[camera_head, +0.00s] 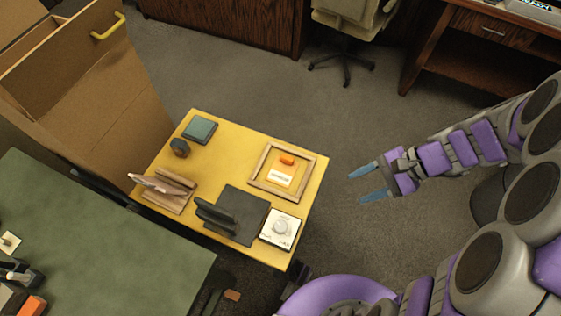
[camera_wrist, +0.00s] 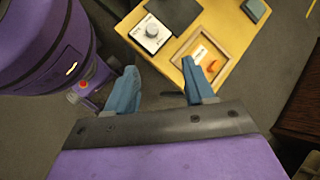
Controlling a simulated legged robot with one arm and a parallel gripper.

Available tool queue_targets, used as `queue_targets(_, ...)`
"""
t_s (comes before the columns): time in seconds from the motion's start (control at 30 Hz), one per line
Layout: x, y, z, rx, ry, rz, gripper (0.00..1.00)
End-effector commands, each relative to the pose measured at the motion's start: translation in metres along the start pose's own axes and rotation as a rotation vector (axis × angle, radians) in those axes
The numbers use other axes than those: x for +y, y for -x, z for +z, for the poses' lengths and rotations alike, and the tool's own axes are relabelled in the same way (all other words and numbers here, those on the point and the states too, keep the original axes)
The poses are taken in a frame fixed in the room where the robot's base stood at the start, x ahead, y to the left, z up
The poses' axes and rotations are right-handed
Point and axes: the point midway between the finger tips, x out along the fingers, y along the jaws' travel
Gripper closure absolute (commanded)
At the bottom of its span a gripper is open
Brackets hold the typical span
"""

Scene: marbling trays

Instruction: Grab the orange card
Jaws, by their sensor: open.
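A small orange piece (camera_head: 287,159), which looks like the orange card, lies inside a shallow wooden-framed tray (camera_head: 254,166) on the yellow table. A white label or card (camera_head: 281,176) lies just below it in the tray. In the wrist view the orange piece (camera_wrist: 211,66) shows small beside the white label (camera_wrist: 200,53), near the right finger. My gripper (camera_head: 366,184) is open and empty, with blue fingers, off the table's right side and apart from the tray. Its fingers (camera_wrist: 160,70) are spread wide in the wrist view.
The yellow table (camera_head: 235,135) also holds a white box with a round knob (camera_head: 280,229), a dark flat device (camera_head: 235,215), a wooden stand (camera_head: 170,192) and a teal block (camera_head: 199,130). A green table (camera_head: 100,230) stands at left. Carpet lies clear right of the yellow table.

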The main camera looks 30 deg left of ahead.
Motion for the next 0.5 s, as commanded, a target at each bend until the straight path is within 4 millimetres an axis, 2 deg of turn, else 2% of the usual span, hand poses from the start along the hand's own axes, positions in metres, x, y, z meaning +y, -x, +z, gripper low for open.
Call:
queue_targets(0.17, -0.034, -0.025, -0.036, -0.074, -0.127, -0.095, 0.47)
queue_targets(0.3, -0.062, -0.056, -0.063, -0.121, -0.236, -0.157, 0.47)
queue_targets(0.5, -0.087, -0.092, -0.107, -0.178, -0.391, -0.259, 0.47)
